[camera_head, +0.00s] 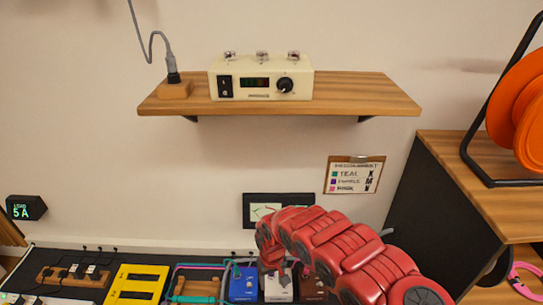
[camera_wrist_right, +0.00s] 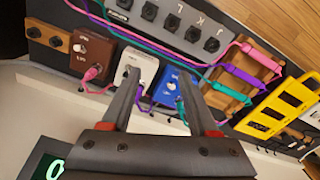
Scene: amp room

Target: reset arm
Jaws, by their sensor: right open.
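My right arm (camera_head: 330,250) is red and segmented. In the head view it comes in from the lower right, arches over the pedals and bends down. My right gripper shows in the right wrist view (camera_wrist_right: 158,80), with its two grey fingers apart and nothing clearly held. The fingers point toward a white pedal (camera_wrist_right: 140,66) and a blue pedal (camera_wrist_right: 169,84), also seen in the head view as the white pedal (camera_head: 277,287) and the blue pedal (camera_head: 243,284). Whether a fingertip touches a pedal cannot be told. My left gripper is out of view.
A brown pedal (camera_wrist_right: 92,55) with a pink plug and several coloured cables lie close by. A yellow rack (camera_head: 137,285) stands to the left. A wooden shelf (camera_head: 360,90) holds a cream amp (camera_head: 260,80). An orange reel (camera_head: 520,105) stands right.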

